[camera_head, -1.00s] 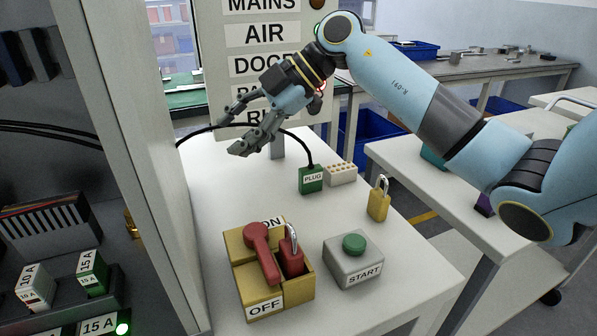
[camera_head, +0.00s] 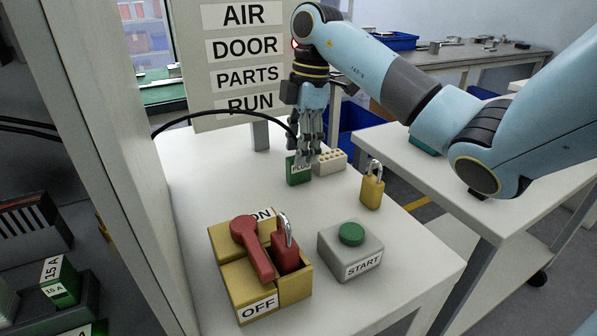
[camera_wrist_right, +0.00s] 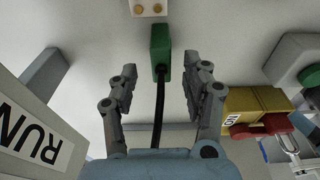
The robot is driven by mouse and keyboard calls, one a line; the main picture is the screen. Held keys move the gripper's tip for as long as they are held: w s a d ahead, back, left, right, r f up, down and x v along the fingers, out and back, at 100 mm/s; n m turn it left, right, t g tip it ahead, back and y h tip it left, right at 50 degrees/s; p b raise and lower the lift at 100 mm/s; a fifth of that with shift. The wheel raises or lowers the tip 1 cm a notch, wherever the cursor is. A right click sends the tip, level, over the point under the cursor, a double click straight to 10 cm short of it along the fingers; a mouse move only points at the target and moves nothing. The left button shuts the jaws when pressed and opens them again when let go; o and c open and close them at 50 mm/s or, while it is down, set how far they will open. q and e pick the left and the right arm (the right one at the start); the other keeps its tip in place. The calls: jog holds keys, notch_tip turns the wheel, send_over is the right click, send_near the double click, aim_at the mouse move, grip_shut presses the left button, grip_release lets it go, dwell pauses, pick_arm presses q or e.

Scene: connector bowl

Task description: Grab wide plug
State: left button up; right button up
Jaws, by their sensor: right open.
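The wide plug is a green block (camera_head: 297,172) with a white PLUG label, standing on the white table with a black cable rising from its top. In the right wrist view the green plug (camera_wrist_right: 160,45) lies ahead, between the lines of the two fingers. My right gripper (camera_head: 308,160) points down above and just beside the plug in the head view, partly covering its label. In the right wrist view the right gripper (camera_wrist_right: 158,85) is open, its fingers apart with the cable running between them. I cannot tell whether a finger touches the plug. My left gripper is not in view.
A pale socket block (camera_head: 329,162) stands just right of the plug. A brass padlock (camera_head: 372,186), a grey START box (camera_head: 350,255) and a yellow switch box with a red lever (camera_head: 262,262) stand nearer. A sign board (camera_head: 243,70) rises behind.

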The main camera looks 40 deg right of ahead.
aim_at(299, 169)
notch_tip(299, 169, down, 3)
jog(key=shift+a+f, duration=0.15)
jog(key=shift+f, duration=0.05)
grip_shut()
